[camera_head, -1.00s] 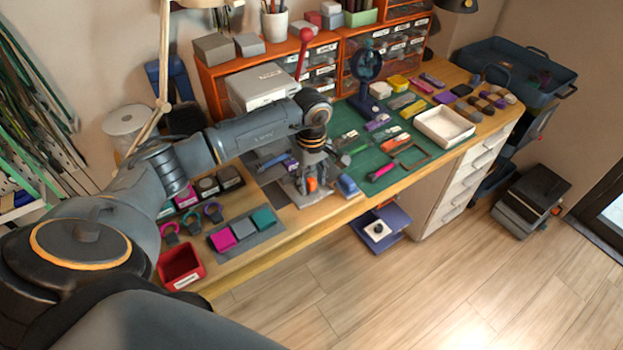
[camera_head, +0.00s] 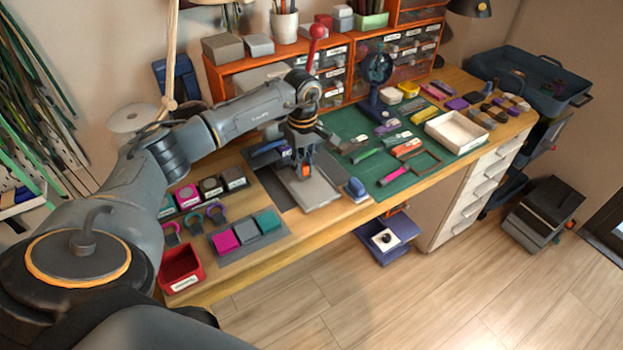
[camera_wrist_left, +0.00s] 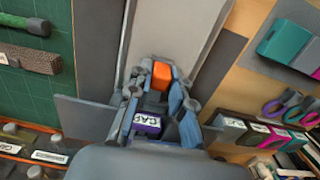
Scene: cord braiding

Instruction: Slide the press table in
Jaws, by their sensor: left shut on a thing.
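The press table appears to be the flat grey plate (camera_head: 318,192) lying on a dark mat at the bench's front. It also shows as a wide pale strip in the left wrist view (camera_wrist_left: 180,25). My left gripper (camera_head: 303,168) points down over the plate's rear part. Its fingers are around a small orange block (camera_wrist_left: 162,75); I cannot tell how the block joins the plate. A purple piece labelled "CAP" (camera_wrist_left: 147,124) shows between the finger links. The press's red-knobbed lever (camera_head: 318,32) rises behind my arm, which hides most of the press body. My right gripper is not in view.
A green cutting mat (camera_head: 400,180) with several tools and a white tray (camera_head: 456,130) lies to the right. A blue piece (camera_head: 355,189) sits close beside the plate. Colour blocks (camera_head: 245,232) and a red bin (camera_head: 181,268) are at the left. Orange drawer units (camera_head: 334,50) stand behind.

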